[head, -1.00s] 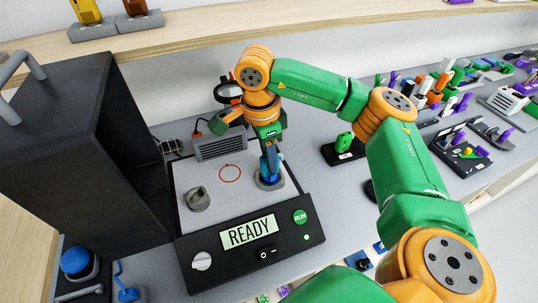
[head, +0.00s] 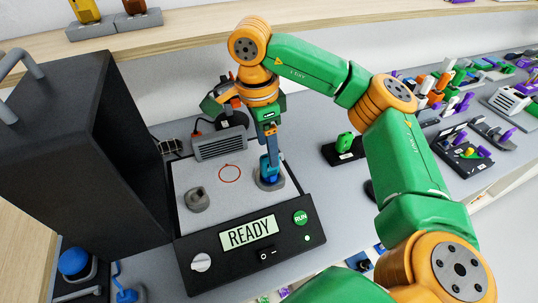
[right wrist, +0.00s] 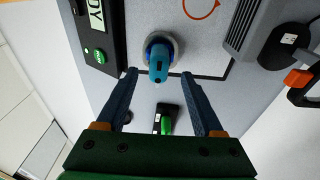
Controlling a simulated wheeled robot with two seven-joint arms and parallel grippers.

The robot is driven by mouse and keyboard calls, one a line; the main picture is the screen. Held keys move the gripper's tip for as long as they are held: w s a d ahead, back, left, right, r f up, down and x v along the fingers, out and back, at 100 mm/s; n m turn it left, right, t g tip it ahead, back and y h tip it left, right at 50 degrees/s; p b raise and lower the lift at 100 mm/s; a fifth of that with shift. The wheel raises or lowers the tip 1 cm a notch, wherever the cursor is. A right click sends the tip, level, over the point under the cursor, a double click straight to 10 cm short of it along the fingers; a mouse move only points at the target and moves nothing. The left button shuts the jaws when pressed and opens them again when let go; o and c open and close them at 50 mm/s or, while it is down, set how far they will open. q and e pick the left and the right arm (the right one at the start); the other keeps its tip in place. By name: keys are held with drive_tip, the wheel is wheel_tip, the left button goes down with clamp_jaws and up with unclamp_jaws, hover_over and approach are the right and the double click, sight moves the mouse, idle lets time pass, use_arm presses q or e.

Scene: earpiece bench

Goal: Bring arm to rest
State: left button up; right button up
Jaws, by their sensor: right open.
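My right gripper (head: 270,147) hangs over the test box, open and empty. A blue earpiece (head: 269,167) stands in a round grey holder (head: 270,182) on the box's right side. In the right wrist view, the blue earpiece (right wrist: 158,62) lies just beyond and between the two spread fingertips of the gripper (right wrist: 159,74), with clear space on both sides. In the head view the fingers overlap one another, just above the earpiece. My left gripper does not show.
The test box (head: 180,240) has a READY display (head: 249,232) and a green RUN button (head: 300,218). A dark open-fronted box (head: 75,150) stands at left. A green piece on a black stand (head: 344,145) is to the right. A shelf (head: 200,25) runs behind.

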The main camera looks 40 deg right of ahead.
wheel_tip(320, 180, up, 3)
drive_tip(key=shift+w+a+r+p, duration=0.1)
drive_tip(key=shift+a+p, duration=0.05)
drive_tip(key=shift+p, duration=0.2)
